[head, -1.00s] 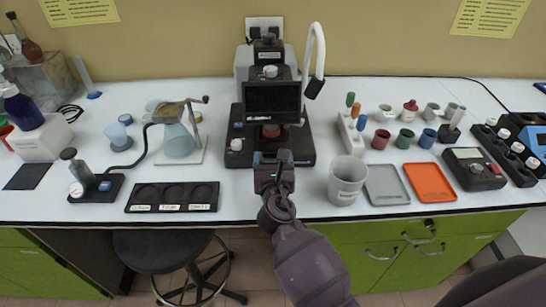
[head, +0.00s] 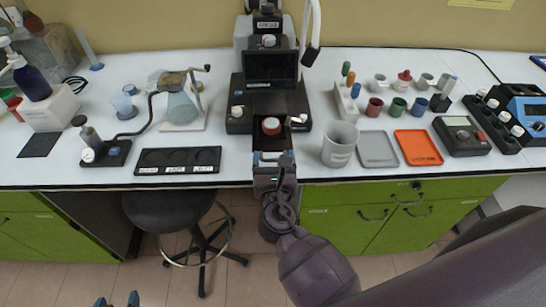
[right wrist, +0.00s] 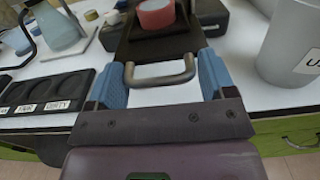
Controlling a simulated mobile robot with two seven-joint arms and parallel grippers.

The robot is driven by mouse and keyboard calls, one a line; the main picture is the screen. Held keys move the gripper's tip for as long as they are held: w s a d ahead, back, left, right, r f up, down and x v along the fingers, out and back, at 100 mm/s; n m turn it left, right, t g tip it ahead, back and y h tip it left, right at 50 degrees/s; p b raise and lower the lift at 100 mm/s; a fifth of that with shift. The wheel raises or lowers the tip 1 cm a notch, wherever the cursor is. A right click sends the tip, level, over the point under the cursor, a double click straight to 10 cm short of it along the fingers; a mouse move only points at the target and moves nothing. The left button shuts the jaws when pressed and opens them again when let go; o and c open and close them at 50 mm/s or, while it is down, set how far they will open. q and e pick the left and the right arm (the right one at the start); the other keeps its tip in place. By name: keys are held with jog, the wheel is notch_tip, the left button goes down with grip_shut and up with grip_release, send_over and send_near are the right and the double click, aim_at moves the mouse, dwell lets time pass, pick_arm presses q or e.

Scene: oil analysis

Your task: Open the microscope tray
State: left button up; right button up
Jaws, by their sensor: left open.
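The microscope (head: 246,107) stands at the back middle of the table, its dark screen (head: 271,69) above its base. The dark tray (head: 271,143) juts forward from the base with a red-rimmed round item (head: 271,125) on it. In the right wrist view the tray (right wrist: 160,48) has a metal U-shaped handle (right wrist: 160,80). My right gripper (head: 273,159) is at the table's front edge, its blue fingers (right wrist: 160,84) against the two ends of the handle, shut on it. My left gripper (head: 117,300) is open and empty, low over the floor.
A grey cup (head: 340,145), a grey tray (head: 377,149) and an orange tray (head: 418,148) stand right of the microscope tray. A dark three-well holder (head: 178,161) lies to its left. A stool (head: 170,209) stands below the table. Open floor lies in front.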

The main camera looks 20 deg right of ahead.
jog(key=shift+o, duration=0.2)
jog(key=shift+s, duration=0.1)
jog(key=shift+s+a, duration=0.1)
jog(key=shift+s, duration=0.15)
pick_arm(q)
jog(key=shift+s+f+b, duration=0.25)
jog(key=shift+f+b, duration=0.25)
jog(key=shift+f, duration=0.2)
pick_arm(e)
jog(key=v, duration=1)
pick_arm(q)
jog(key=shift+s+f, duration=0.1)
jog(key=shift+s, duration=0.15)
